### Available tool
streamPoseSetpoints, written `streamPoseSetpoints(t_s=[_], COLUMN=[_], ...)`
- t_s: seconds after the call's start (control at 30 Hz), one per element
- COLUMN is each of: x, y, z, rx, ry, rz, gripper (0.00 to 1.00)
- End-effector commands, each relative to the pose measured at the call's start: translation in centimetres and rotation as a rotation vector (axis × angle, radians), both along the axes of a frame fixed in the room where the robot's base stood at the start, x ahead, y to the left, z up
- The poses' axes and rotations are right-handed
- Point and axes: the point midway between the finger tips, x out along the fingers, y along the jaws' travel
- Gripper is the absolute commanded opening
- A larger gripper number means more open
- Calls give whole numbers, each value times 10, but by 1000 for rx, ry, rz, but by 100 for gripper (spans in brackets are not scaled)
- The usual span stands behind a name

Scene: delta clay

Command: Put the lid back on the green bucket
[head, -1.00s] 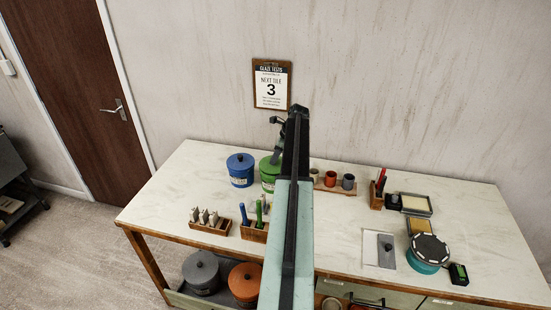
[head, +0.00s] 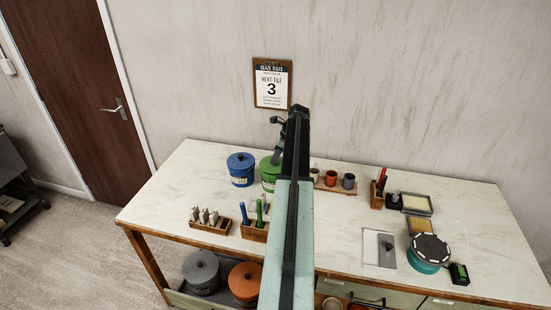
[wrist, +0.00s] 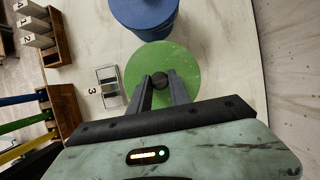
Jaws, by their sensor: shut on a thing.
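The green bucket (head: 268,180) stands near the back of the table, partly hidden behind my arm in the head view. In the wrist view the round green lid (wrist: 185,65) is seen from above, with a dark knob at its middle. My gripper (wrist: 161,88) is shut on that knob, one finger on each side. The lid is over the bucket and hides its opening. I cannot tell whether the lid sits fully on the rim.
A lidded blue bucket (head: 240,170) stands close to the left of the green one. Wooden racks with tiles (head: 209,222) and coloured tools (head: 254,230) are in front. A board with small cups (head: 335,184) is to the right. The front middle-right tabletop (head: 330,235) is clear.

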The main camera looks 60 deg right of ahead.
Motion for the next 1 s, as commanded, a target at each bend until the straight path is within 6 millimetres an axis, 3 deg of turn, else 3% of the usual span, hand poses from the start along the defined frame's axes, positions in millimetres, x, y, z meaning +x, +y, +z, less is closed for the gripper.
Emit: streamPoseSetpoints(t_s=[0.17,0.2,0.27,0.5,0.6,1.0], x=[0,0,0,-1,-1,-1], y=[0,0,0,0,-1,-1], z=[0,0,0,0,0,5], rx=[0,0,0,0,0,-1], ry=[0,0,0,0,0,0], rz=[0,0,-1,-1,-1,-1], gripper=[0,34,48,48,70,70])
